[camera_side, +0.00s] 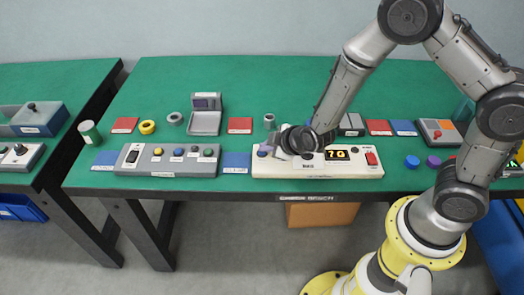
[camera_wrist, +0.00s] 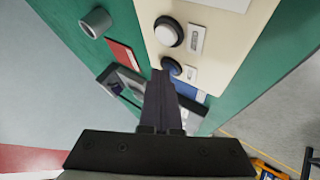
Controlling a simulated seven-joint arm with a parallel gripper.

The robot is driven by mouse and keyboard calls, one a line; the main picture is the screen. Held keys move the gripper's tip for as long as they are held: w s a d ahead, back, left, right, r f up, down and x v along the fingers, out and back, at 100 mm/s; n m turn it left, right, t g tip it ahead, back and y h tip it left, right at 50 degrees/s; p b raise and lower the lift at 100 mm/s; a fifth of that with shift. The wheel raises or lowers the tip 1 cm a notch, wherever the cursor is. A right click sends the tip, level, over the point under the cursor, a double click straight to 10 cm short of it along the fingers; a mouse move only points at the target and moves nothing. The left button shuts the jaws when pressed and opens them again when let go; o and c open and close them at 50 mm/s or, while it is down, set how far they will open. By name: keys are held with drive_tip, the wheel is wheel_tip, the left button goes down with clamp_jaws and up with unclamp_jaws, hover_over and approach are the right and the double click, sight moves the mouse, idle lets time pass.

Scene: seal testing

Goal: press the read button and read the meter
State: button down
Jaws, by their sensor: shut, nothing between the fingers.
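The cream meter box (camera_side: 330,171) lies near the front edge of the green bench. Its dark display (camera_side: 337,155) shows orange digits that look like 70. A red switch (camera_side: 371,159) sits to the right of the display. My gripper (camera_side: 300,143) is over the box's left part and hides some of it. In the wrist view, my shut, empty fingers (camera_wrist: 163,74) end beside a dark blue button (camera_wrist: 172,66), partly overlapping it in the picture. I cannot tell whether they touch it. A larger black-and-white button (camera_wrist: 168,32) is farther along. The labels are unreadable.
A grey button box (camera_side: 157,174) stands left of the meter box, with a blue mat (camera_side: 236,160) between them. Blue and purple caps (camera_side: 412,161) lie to the right. Open green bench lies farther back.

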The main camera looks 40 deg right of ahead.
drive_tip(key=shift+s+r, duration=0.1)
drive_tip(key=shift+r, duration=0.65)
wheel_tip(320, 180, up, 5)
idle(0.7)
idle(0.4)
